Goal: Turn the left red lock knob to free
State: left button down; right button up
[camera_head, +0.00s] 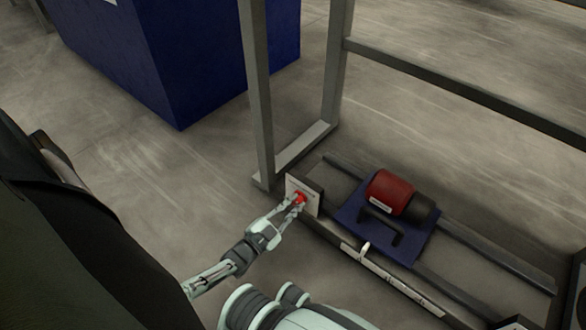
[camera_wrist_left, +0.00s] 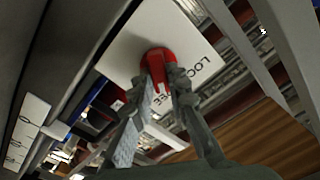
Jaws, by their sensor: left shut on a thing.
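The red lock knob (camera_head: 300,196) sits on a small white plate (camera_head: 312,204) at the left end of the low rail frame. In the left wrist view, the red knob (camera_wrist_left: 157,60) has a round hub and a bar running down between my fingers. My right gripper is not in view.
A blue carriage (camera_head: 349,214) with a red and black cylinder (camera_head: 390,192) and dark handle sits on the rails. A marked white strip (camera_head: 400,284) runs along the front rail. Grey posts (camera_head: 257,90) rise behind the plate. A blue block (camera_head: 190,70) stands farther back.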

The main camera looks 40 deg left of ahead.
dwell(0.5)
pick_arm(q)
jog(key=c, duration=1.5)
grip_release()
jog(key=s, duration=0.8)
jog(key=s+a, duration=0.1)
jog(key=s, duration=0.3)
jog(key=shift+s, duration=0.1)
